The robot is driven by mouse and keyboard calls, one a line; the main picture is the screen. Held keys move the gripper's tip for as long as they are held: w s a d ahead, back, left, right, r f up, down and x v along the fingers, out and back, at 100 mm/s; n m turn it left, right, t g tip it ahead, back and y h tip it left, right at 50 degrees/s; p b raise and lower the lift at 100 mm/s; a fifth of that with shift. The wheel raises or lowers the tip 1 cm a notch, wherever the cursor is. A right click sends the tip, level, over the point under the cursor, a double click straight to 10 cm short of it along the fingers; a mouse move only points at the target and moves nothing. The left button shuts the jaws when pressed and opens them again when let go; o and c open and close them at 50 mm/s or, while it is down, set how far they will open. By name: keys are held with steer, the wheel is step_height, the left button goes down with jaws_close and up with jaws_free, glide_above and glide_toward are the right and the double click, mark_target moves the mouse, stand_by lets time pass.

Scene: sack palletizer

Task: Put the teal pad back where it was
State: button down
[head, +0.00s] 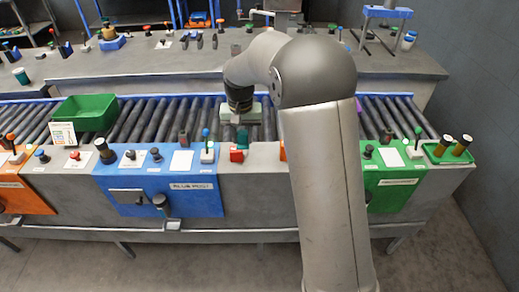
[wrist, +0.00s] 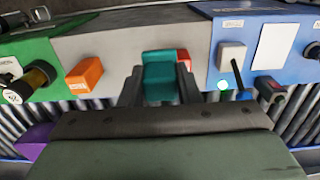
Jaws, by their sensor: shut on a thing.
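The teal pad (wrist: 160,72) is between the two fingers of my gripper (wrist: 160,88) in the wrist view. The fingers are shut on its sides. Its top face and near face show; its underside is hidden. In the head view the teal pad (head: 242,138) shows at the grey stretch of console between the blue and green panels, close to the red block (head: 237,155). Whether the pad touches the console I cannot tell. My arm hides part of this area in the head view.
An orange block (wrist: 84,75) stands left of the pad in the wrist view, and a red block (wrist: 184,58) close behind it to the right. The blue panel (head: 160,190) has buttons and a lever. A green bin (head: 85,112) stands on the roller conveyor.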

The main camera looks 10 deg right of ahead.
steer(key=d+f, duration=0.2)
steer(key=w+d+f, duration=0.1)
steer(key=d+f, duration=0.1)
steer(key=w+d+f+p, duration=0.1)
steer(key=d+f, duration=0.1)
steer(key=shift+w+d+f, duration=0.1)
steer(key=shift+w+f, duration=0.1)
steer(key=shift+f, duration=0.05)
steer(key=shift+d+f, duration=0.1)
steer(key=shift+f, duration=1.55)
steer(key=shift+f, duration=0.2)
steer(key=c, duration=1.1)
jaws_free()
steer(key=shift+o, duration=0.2)
steer(key=shift+r, duration=0.15)
